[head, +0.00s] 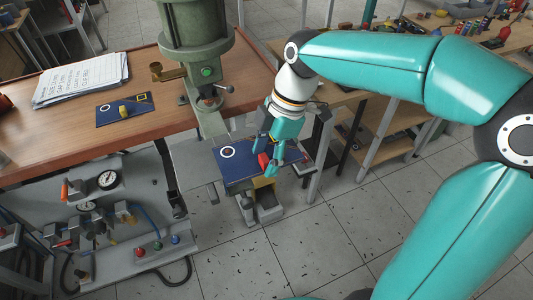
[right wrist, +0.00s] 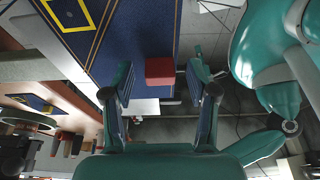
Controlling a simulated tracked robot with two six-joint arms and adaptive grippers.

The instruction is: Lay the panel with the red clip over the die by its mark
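The blue panel with the red clip (head: 263,160) is a flat board (head: 236,174) bearing a white ring mark. It lies roughly level beyond the table's right end, beside the green press. My right gripper (head: 270,162) reaches down at the clip from above. In the right wrist view the red clip (right wrist: 160,71) stands between the two spread fingers (right wrist: 162,95), with gaps on both sides. The panel (right wrist: 135,35) lies behind it, with a yellow square outline at upper left. I cannot pick out the die. My left gripper is not in view.
The green press (head: 197,45) stands at the table's right end. A gauge-and-valve bench (head: 140,190) is at front left.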

